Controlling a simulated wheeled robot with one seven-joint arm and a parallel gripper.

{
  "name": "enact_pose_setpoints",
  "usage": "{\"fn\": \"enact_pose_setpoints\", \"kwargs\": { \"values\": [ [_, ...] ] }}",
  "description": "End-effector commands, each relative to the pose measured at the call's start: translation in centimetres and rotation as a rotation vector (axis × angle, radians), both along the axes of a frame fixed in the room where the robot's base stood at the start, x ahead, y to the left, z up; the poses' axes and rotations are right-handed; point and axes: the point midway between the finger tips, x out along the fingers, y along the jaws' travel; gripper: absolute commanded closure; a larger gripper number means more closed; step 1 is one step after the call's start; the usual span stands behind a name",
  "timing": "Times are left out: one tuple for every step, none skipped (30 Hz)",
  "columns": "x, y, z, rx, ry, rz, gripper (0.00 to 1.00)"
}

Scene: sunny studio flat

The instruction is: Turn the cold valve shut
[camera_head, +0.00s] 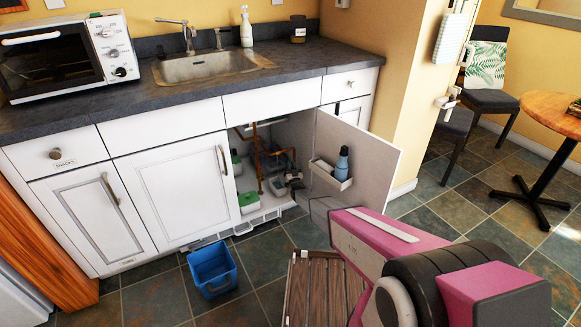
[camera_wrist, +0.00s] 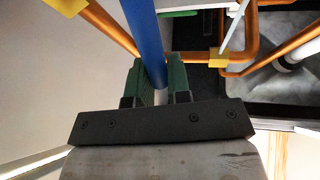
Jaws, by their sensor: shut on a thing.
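A blue bar (camera_wrist: 146,38), which looks like the cold valve's lever, runs between the green finger pads of my gripper (camera_wrist: 160,82) in the wrist view. The fingers are closed on its lower end. Copper pipes (camera_wrist: 251,40) with yellow fittings run beside it. In the head view my arm reaches past the open cabinet door into the sink cabinet (camera_head: 243,140), where copper pipes (camera_head: 258,165) show. The blue bar cannot be made out there, and the valve's body is hidden in both views.
The open cabinet door (camera_head: 355,150) carries a small rack with a blue bottle (camera_head: 342,160) close to my arm. A green-and-white box (camera_head: 248,202) stands in the cabinet. A blue bucket (camera_head: 213,270) and a slatted wooden stool (camera_head: 318,290) stand on the floor in front.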

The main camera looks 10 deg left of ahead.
Motion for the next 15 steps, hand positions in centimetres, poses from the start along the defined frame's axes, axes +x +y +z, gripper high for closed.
{"fn": "enact_pose_setpoints", "kwargs": {
  "values": [
    [0.00,-0.01,0.08,0.001,-0.002,0.000,1.00],
    [0.01,-0.01,0.09,0.001,-0.002,0.000,1.00],
    [0.02,-0.01,0.08,0.000,-0.001,0.000,1.00],
    [0.02,-0.01,0.08,0.000,-0.001,0.000,0.76],
    [0.02,-0.01,0.08,0.000,-0.001,0.000,0.66],
    [0.02,-0.01,0.08,0.000,-0.001,0.000,0.58],
    [0.01,-0.01,0.07,0.000,-0.001,0.000,0.58],
    [0.02,-0.01,0.06,0.000,0.000,0.000,0.58],
    [0.02,-0.01,0.06,0.000,0.000,0.000,0.58],
    [0.01,-0.01,0.05,0.000,0.000,0.000,0.58],
    [0.01,0.00,0.05,0.000,0.000,0.000,0.58],
    [0.01,0.00,0.05,0.000,0.000,0.000,0.58],
    [0.00,-0.01,0.04,0.000,0.000,0.000,0.58],
    [-0.02,-0.01,0.02,0.000,0.000,0.000,0.58],
    [-0.06,-0.03,0.00,0.000,0.001,0.000,0.58]
  ]
}}
